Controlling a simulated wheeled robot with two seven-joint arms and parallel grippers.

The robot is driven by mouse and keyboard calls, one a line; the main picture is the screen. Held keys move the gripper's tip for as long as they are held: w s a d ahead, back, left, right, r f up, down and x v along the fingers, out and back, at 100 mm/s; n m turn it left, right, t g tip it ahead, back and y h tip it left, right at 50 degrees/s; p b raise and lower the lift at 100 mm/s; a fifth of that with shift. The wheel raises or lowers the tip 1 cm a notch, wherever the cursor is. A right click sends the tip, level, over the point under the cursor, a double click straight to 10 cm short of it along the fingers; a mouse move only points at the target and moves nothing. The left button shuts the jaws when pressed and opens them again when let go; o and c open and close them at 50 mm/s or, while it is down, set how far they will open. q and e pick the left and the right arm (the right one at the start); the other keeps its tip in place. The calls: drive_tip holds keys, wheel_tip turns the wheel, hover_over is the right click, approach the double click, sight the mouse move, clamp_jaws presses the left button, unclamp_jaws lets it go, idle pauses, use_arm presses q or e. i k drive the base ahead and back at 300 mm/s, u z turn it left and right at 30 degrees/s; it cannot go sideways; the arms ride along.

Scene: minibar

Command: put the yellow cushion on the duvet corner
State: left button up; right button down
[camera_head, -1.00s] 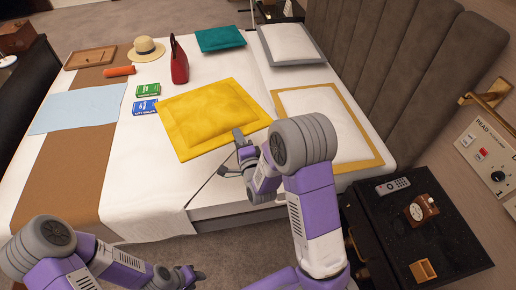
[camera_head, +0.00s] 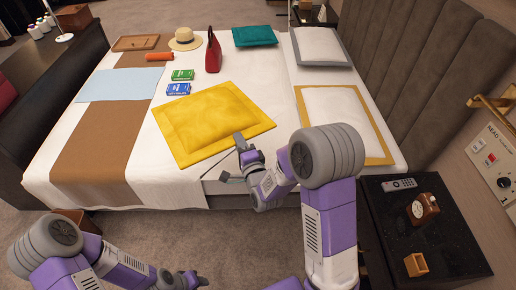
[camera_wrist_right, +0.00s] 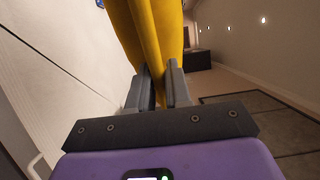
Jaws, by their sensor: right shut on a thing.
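The yellow cushion (camera_head: 208,118) is a flat square with a wide border, over the near side of the bed. My right gripper (camera_head: 241,145) is shut on its near right edge. In the right wrist view, yellow fabric of the cushion (camera_wrist_right: 148,30) hangs folded between the fingers (camera_wrist_right: 162,88). I cannot tell how much of the cushion touches the bed. The white duvet (camera_head: 150,170) covers the bed, and a brown runner (camera_head: 100,150) crosses it at the left. My left gripper (camera_head: 192,279) is low in front of the bed, apart from the cushion; its jaw opening is unclear.
Two books (camera_head: 178,89), a red bag (camera_head: 213,55), a straw hat (camera_head: 185,39) and a light blue cloth (camera_head: 115,85) lie beyond the cushion. A white pillow with a yellow border (camera_head: 345,115) is at the right. A black nightstand (camera_head: 450,235) stands near right.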

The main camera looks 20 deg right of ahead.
sight(273, 146)
drive_tip(key=u, duration=0.7)
drive_tip(key=i, duration=1)
drive_tip(key=z, duration=2.05)
